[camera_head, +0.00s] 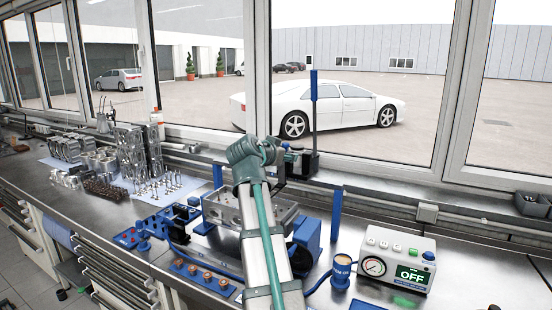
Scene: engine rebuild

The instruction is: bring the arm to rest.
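My arm (262,230) rises from the bottom middle of the head view and bends at a grey-green joint (254,160) above the bench. My gripper's fingers cannot be made out; they seem hidden behind the arm's upper end. A metal engine block (224,209) sits in a blue fixture behind the arm, partly covered by it. I cannot tell whether the arm touches anything.
A control box (398,261) with a gauge and a green OFF display stands at the right. A tall blue post (314,100) rises near the window, close to the arm. Blue trays (204,278) with small parts lie left of the arm. Metal engine parts (134,154) crowd the back left.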

